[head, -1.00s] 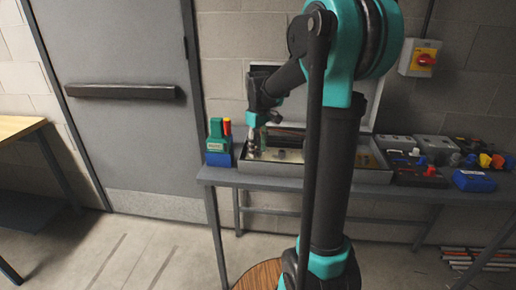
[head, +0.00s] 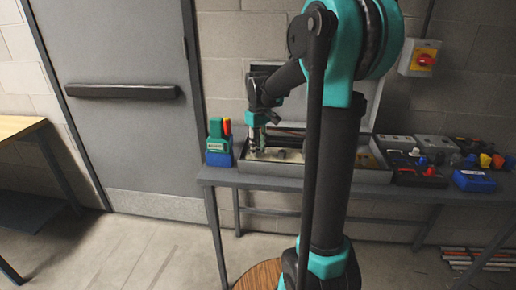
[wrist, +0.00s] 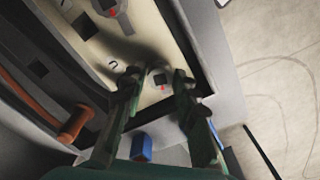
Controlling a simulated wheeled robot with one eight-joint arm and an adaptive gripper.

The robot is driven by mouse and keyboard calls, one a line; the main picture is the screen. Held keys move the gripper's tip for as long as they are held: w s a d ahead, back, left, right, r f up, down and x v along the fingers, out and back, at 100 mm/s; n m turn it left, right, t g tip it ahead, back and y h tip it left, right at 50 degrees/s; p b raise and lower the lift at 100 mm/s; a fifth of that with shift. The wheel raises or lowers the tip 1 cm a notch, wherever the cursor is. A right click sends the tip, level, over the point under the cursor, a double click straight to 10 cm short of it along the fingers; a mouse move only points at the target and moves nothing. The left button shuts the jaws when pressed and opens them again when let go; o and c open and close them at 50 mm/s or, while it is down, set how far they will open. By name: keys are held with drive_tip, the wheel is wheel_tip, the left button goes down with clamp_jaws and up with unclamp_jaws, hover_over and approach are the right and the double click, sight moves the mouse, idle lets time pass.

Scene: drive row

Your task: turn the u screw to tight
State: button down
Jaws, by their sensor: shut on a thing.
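My gripper (head: 254,143) is down inside the left part of the open grey box on the bench. A small curved marking lies on the panel left of the fingers. Whether the screw is loose or tight cannot be read.
The box's front wall (wrist: 203,75) is close beside the fingers. An orange-brown rod (wrist: 76,122) lies at the left of the wrist view. A green and blue item (head: 218,145) stands left of the box. Several boxes and coloured parts (head: 430,160) crowd the bench's right.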

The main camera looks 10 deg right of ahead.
drive_tip(key=m, duration=1.3)
drive_tip(key=shift+m, duration=0.4)
idle(0.4)
drive_tip(key=c, duration=1.3)
unclamp_jaws()
drive_tip(key=shift+o, duration=0.2)
wheel_tip(320, 180, up, 12)
